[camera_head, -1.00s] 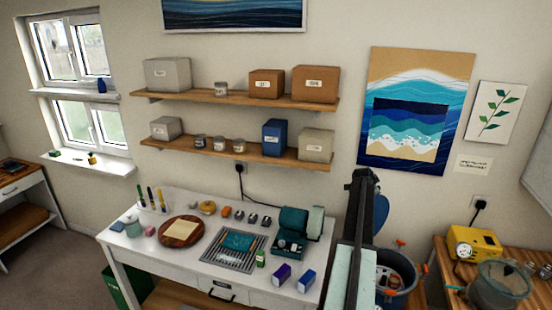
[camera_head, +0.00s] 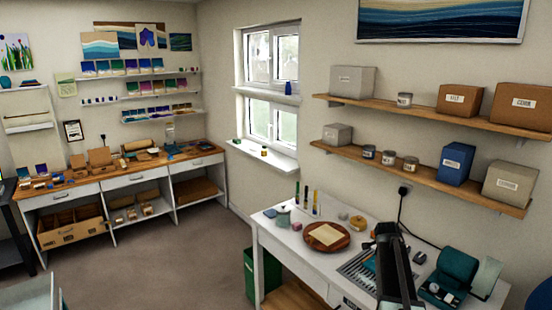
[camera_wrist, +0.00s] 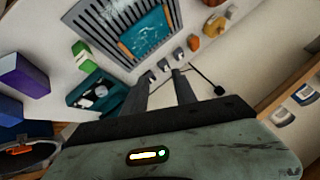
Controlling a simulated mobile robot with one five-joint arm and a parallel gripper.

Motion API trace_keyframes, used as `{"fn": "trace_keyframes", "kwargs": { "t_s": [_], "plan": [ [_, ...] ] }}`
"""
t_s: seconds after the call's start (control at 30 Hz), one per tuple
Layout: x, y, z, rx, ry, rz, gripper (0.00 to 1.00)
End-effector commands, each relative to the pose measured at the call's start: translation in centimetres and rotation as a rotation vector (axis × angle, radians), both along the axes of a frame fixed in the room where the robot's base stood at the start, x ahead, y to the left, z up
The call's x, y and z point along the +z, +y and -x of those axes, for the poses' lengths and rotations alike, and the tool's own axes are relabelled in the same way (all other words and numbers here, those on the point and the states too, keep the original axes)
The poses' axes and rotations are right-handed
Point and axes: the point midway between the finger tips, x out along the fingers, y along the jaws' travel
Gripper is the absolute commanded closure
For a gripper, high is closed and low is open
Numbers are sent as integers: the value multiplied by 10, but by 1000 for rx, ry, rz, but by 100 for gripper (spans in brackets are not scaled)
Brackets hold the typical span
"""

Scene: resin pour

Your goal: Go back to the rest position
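My gripper (camera_wrist: 163,76) shows in the wrist view with its two dark fingers apart and nothing between them. In the head view my dark arm (camera_head: 396,268) rises at the lower right, in front of the white table (camera_head: 285,240); the fingers cannot be made out there. In the wrist view, the grey slatted rack (camera_wrist: 100,22) with a teal piece (camera_wrist: 148,35) on it lies beyond the fingertips. An open teal case (camera_wrist: 92,92) is left of the fingers. No object is held.
On the white table are a round wooden board (camera_head: 326,248), small jars and a teal case (camera_head: 455,262). Shelves with boxes (camera_head: 352,80) hang above it. A green bin (camera_head: 249,272) stands at its left end. Floor (camera_head: 185,262) is clear towards the left workbench (camera_head: 120,172).

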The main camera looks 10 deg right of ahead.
Motion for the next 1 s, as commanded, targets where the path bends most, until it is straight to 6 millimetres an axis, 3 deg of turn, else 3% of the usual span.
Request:
{"fn": "trace_keyframes", "kwargs": {
  "t_s": [0.03,0.17,0.27,0.37,0.5,0.6,0.7,0.83,1.0],
  "plan": [
    [-21,43,2,57,29,-5,67],
    [-54,139,15,208,126,-11,67],
    [-79,209,37,340,215,-9,67],
    [-105,274,71,491,320,-5,67],
    [-136,349,143,740,499,6,67],
    [-142,367,205,923,645,-2,67],
    [-145,374,249,1103,764,-14,67],
    [-145,376,262,1250,839,-3,67],
    [-145,375,262,1278,842,11,67]
  ]
}}
